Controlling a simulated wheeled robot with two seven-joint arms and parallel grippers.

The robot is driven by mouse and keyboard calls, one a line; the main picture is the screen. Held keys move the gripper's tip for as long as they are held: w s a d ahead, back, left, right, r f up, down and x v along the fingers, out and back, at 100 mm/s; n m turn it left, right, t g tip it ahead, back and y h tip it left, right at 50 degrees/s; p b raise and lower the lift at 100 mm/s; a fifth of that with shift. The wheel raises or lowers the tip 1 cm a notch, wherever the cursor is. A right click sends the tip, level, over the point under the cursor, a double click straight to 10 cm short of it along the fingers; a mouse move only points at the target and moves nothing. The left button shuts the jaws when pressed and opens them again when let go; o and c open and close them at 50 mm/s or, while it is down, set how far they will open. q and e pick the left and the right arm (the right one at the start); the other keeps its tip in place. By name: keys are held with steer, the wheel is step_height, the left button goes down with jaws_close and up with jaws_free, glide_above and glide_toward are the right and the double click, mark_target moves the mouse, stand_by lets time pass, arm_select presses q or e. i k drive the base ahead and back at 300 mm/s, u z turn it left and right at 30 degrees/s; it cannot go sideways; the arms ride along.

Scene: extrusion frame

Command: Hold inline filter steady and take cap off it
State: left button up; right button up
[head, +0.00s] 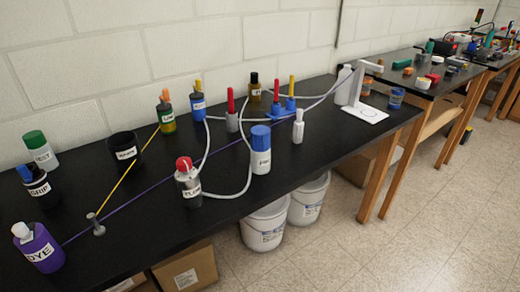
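A white and blue cylinder with a blue cap (260,148) stands upright near the front edge of the bench, with its cap on. Its label is too small to read surely, and I take it as the likely inline filter. Neither of my grippers is in view.
White buckets (265,228) stand below.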

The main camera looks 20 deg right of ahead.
mark_target(260, 162)
steer(key=u, duration=1.85)
steer(key=k, duration=0.9)
steer(key=z, duration=1.35)
steer(key=i, duration=0.1)
steer(key=z, duration=0.5)
